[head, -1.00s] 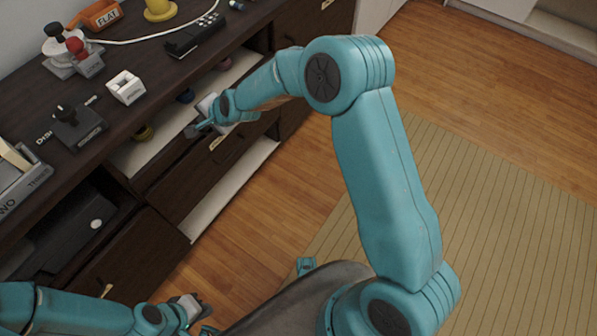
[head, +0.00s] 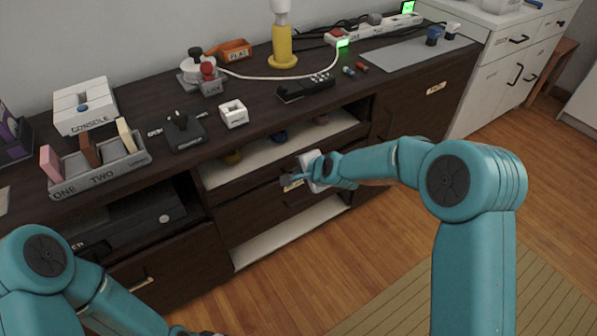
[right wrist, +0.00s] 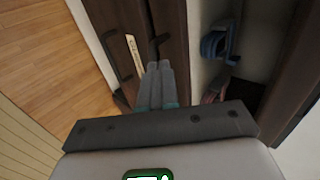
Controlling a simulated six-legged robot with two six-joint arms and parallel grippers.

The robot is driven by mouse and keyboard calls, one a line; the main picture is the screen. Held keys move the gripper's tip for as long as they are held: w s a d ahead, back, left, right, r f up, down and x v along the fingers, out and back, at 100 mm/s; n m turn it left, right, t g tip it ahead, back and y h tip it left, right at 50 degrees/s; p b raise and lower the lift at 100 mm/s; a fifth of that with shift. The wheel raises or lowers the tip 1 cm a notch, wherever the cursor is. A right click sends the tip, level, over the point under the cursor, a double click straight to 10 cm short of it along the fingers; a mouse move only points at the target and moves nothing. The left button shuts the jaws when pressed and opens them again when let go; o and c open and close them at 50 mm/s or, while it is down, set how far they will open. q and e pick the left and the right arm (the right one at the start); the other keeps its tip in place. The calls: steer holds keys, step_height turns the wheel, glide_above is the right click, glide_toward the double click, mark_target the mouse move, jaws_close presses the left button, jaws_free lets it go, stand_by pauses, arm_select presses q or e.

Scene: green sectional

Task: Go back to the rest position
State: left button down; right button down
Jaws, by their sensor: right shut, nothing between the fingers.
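My right gripper (head: 290,182) is in front of the dark cabinet's drawer fronts, by a small labelled handle plate (head: 297,184). Its fingers are together with nothing between them. In the right wrist view the shut fingers (right wrist: 161,85) point at the dark fronts, and a pale label (right wrist: 134,57) shows left of them. I cannot tell whether the fingertips touch the front. My left arm (head: 75,285) comes in at the lower left. Only a sliver of its gripper shows at the bottom edge, so its fingers cannot be made out.
The dark cabinet (head: 150,205) has an open shelf with small coloured things. On its top stand a console box (head: 85,105), a tray marked ONE and TWO (head: 105,172), a yellow lamp base (head: 284,48) and a power strip (head: 365,33). Wooden floor (head: 300,250) lies clear in front.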

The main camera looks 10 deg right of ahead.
steer(key=v, duration=0.8)
steer(key=shift+r+p, duration=0.3)
steer(key=shift+s+d, duration=0.1)
steer(key=shift+d, duration=0.05)
